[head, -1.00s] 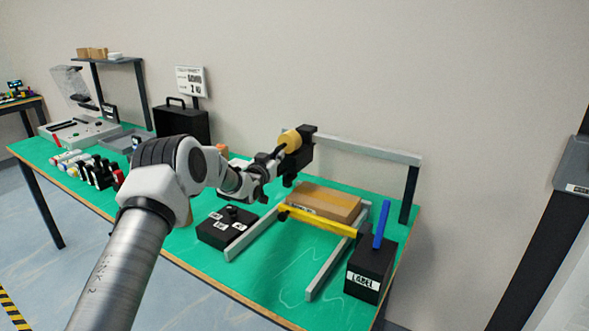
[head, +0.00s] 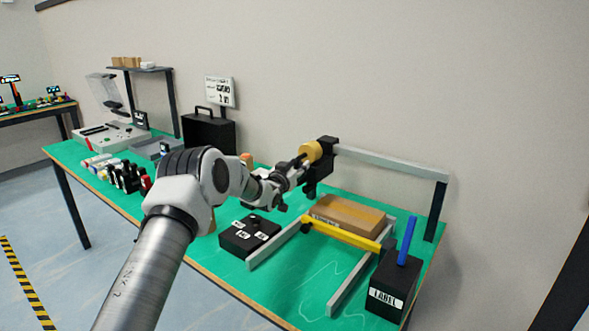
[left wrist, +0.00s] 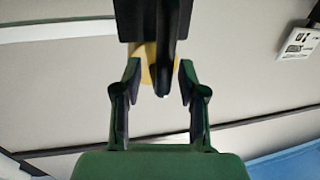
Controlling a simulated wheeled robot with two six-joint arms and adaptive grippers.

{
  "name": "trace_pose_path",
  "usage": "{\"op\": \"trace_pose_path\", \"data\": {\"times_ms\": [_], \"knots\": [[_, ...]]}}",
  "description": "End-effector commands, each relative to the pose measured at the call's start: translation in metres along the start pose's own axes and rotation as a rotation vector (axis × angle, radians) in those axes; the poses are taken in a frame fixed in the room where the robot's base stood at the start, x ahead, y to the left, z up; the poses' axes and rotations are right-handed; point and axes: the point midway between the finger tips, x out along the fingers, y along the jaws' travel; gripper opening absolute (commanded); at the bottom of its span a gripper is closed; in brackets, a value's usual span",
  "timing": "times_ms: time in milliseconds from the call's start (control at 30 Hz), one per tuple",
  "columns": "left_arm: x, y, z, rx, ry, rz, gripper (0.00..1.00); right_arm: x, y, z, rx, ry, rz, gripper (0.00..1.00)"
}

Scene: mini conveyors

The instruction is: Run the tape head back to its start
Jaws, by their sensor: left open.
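The tape head (head: 319,165) is a black block with a tan tape roll (head: 310,151). It hangs at the left end of the grey overhead rail (head: 392,163), above and left of the cardboard box (head: 346,212). My left gripper (head: 297,167) is at the tape head's near left side. In the left wrist view the open fingers (left wrist: 160,85) stand on either side of a dark, narrow part of the tape head (left wrist: 165,50), with the yellowish roll behind. Whether a finger touches it cannot be told. My right gripper is not in view.
A yellow bar (head: 342,234) crosses the grey side rails in front of the box. A black box with a label and blue lever (head: 393,283) stands at the right. A black button box (head: 249,235) is below my arm. Bottles stand left on the green table.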

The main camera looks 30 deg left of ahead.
Motion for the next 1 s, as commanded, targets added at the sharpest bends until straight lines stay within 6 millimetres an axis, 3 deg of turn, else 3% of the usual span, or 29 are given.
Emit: {"op": "trace_pose_path", "data": {"times_ms": [167,400,567,1000], "knots": [[-0.021,0.000,0.000,-0.004,-0.002,0.000,0.41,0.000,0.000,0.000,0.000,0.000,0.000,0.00],[-0.080,0.000,-0.001,-0.006,-0.001,-0.001,0.41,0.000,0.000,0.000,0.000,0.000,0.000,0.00],[-0.109,0.001,-0.001,-0.003,0.000,0.000,0.41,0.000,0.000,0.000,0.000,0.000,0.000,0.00],[-0.117,0.002,-0.001,0.001,0.002,0.002,0.41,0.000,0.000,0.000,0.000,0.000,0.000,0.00]]}}
